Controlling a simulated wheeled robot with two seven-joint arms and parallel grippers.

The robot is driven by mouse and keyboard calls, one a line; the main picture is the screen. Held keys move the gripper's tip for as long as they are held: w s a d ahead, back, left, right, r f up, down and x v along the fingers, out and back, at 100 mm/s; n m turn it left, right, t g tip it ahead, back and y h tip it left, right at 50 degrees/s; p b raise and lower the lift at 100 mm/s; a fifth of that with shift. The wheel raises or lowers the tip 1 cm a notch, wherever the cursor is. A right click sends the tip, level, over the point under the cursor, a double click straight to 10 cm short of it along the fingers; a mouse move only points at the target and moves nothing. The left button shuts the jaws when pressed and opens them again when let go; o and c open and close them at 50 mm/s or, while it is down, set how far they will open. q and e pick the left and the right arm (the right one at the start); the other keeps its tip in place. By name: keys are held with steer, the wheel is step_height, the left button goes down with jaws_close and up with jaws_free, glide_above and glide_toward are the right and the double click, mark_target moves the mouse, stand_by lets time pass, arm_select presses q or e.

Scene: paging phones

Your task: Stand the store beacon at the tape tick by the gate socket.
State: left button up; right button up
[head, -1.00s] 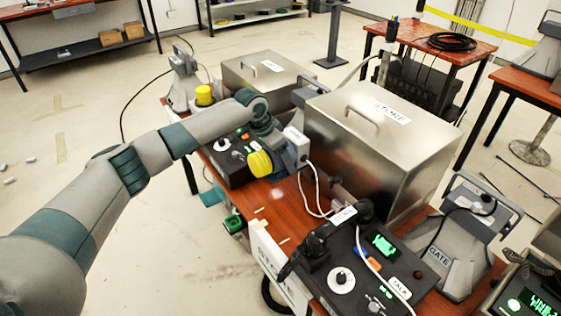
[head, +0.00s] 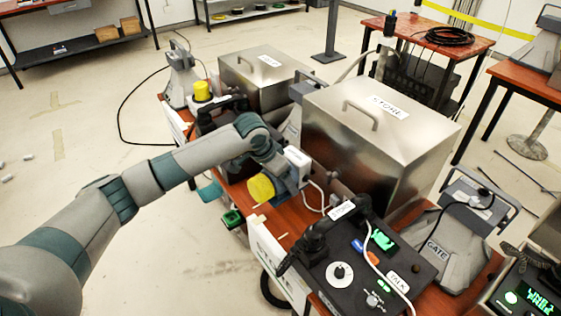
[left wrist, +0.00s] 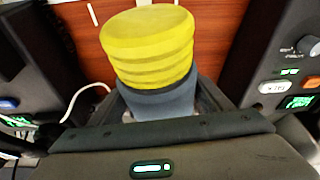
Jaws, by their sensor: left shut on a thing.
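The yellow ribbed beacon (head: 261,187) with a grey base is in my left gripper (head: 286,184); it also shows in the left wrist view (left wrist: 147,48). The gripper is shut on its grey base (left wrist: 155,101), over the wooden bench between two dark phone consoles. In the head view the beacon looks tilted; I cannot tell whether it touches the bench. Pale tape ticks show on the wood beyond the beacon in the left wrist view (left wrist: 92,14). The grey socket stand labelled GATE (head: 437,249) is at the right. My right gripper is not in view.
A steel box labelled STORE (head: 360,150) stands behind the beacon. The near console (head: 322,272) carries a handset labelled STORE (head: 341,211) and a white cord. Another yellow beacon (head: 202,91) stands farther back. A white cable lies close to the gripper.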

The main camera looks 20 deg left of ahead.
arm_select(q)
steer(key=s+n, duration=0.1)
steer(key=s, duration=0.2)
steer(key=s+d+n, duration=0.1)
steer(key=s, duration=0.3)
steer(key=s+y, duration=0.1)
steer(key=s, duration=0.2)
steer(key=shift+s+d+f+n+t, duration=0.15)
steer(key=shift+f+n+t, duration=0.1)
steer(key=shift+n+t, duration=0.15)
steer(key=shift+c, duration=1)
steer(key=shift+o, duration=0.2)
steer(key=s+a+r+n+y, duration=0.1)
steer(key=s+a+r+n, duration=0.1)
steer(key=s, duration=0.5)
steer(key=shift+s+n, duration=0.2)
steer(key=shift+n, duration=0.6)
steer(key=shift+s+a, duration=0.1)
steer(key=shift+s, duration=0.1)
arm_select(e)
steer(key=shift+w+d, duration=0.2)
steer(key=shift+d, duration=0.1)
